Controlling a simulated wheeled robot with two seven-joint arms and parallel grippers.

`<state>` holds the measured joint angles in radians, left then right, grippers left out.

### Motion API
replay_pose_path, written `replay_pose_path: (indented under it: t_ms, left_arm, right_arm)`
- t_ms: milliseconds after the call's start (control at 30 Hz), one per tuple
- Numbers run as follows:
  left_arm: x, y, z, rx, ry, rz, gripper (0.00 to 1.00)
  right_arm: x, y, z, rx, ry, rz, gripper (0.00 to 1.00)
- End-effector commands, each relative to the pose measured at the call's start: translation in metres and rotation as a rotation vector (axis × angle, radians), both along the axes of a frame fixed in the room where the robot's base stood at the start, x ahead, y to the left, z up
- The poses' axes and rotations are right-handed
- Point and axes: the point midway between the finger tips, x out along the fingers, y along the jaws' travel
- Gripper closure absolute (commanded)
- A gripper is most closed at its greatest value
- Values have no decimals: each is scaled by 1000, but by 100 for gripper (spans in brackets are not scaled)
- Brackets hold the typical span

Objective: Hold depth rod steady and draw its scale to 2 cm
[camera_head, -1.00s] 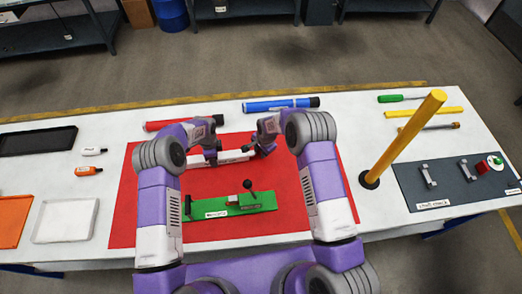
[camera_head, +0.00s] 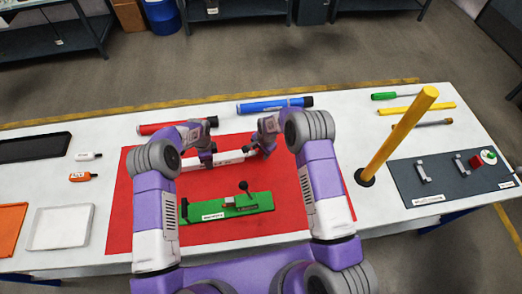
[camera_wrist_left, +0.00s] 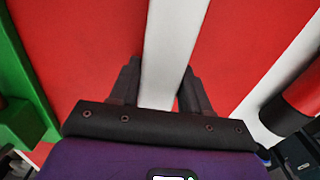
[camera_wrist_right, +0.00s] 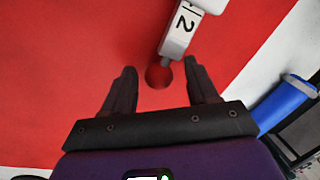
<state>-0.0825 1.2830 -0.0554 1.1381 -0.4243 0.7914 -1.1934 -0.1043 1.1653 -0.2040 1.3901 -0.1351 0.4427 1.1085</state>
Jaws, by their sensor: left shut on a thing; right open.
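The white depth rod (camera_head: 233,156) lies across the far part of the red mat (camera_head: 290,215). My left gripper (camera_head: 208,161) is shut on its white body, and in the left wrist view the body (camera_wrist_left: 172,50) runs between the fingers (camera_wrist_left: 158,90). My right gripper (camera_head: 262,150) is open at the rod's right end. The knob sits between the open right fingers (camera_wrist_right: 162,88), apart from both.
A green fixture (camera_head: 228,207) with a black-knobbed lever lies nearer on the mat. A red tube (camera_head: 165,128) and a blue tube (camera_head: 270,106) lie beyond the mat. A tall yellow post (camera_head: 400,135) stands right, beside a dark board (camera_head: 440,200).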

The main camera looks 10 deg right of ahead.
Motion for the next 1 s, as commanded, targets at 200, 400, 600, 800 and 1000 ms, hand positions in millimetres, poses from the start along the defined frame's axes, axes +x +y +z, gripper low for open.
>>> replay_pose_path:
  t_ms: [200,400,600,800,1000]
  left_arm:
    - [0,-1,0,-3,-1,0,98]
    - [0,-1,0,-3,-1,0,98]
    - [0,-1,0,-3,-1,0,98]
    - [0,-1,0,-3,-1,0,98]
    - [0,-1,0,-3,-1,0,98]
  right_arm:
    - [-2,-2,21,-1,-3,0,42]
    - [-9,-7,64,1,-4,0,42]
    - [-15,-11,99,0,-2,1,42]
    - [-19,-13,116,1,-1,0,42]
    - [-19,-13,118,0,0,0,42]
